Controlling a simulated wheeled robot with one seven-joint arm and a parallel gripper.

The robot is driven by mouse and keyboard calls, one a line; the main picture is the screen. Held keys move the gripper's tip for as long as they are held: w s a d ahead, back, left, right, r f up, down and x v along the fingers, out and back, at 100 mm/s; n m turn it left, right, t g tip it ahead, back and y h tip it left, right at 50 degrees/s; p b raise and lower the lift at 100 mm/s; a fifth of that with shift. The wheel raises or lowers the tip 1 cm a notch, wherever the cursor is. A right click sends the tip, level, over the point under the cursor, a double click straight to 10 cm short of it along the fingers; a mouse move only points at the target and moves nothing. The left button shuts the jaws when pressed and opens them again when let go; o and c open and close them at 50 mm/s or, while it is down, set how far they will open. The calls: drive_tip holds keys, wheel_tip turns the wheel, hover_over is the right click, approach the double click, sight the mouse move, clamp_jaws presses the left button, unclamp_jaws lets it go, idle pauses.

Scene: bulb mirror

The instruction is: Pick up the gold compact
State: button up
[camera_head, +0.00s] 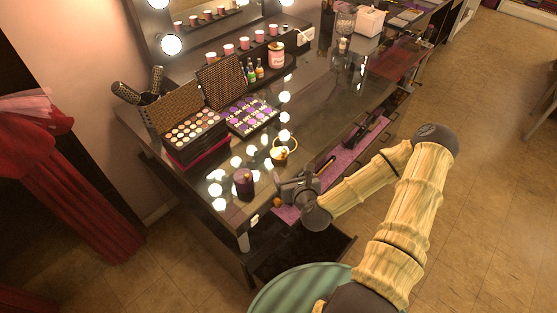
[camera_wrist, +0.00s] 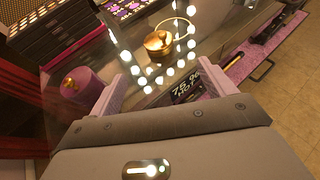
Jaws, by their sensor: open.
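The gold compact (camera_wrist: 158,43) is a small round gold thing with a knob-like top and a thin light loop beside it. It stands on the dark glassy tabletop, ahead of my gripper in the wrist view. In the head view the compact (camera_head: 279,153) is small, near the front of the dressing table. My gripper (camera_wrist: 160,72) is open, its two pale fingers apart with nothing between them. The compact lies beyond the fingertips, apart from them. In the head view my gripper (camera_head: 282,190) is at the table's front edge, nearer than the compact.
A dark purple candle-like cylinder (camera_head: 243,182) stands left of my gripper. Open makeup palettes (camera_head: 250,117) are farther back. An open drawer (camera_head: 345,158) with a purple lining lies along the front, right of my gripper. Bulb reflections cover the tabletop.

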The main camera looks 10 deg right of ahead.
drive_tip(key=shift+w+f+b, duration=0.4)
drive_tip(key=shift+w+b, duration=0.15)
drive_tip(key=shift+b, duration=1.45)
drive_tip(key=b, duration=0.3)
drive_tip(key=shift+w+a+f, duration=0.1)
drive_tip(key=shift+w+f, duration=0.05)
drive_tip(key=shift+w, duration=0.1)
approach(280, 154)
drive_tip(key=x, duration=0.3)
drive_tip(key=shift+w+f, duration=0.4)
drive_tip(key=x, duration=0.1)
drive_tip(key=p+x, duration=0.1)
drive_tip(key=x, duration=0.1)
drive_tip(key=p+x, duration=0.1)
drive_tip(key=shift+w+a+r, duration=0.15)
drive_tip(key=shift+w, duration=0.55)
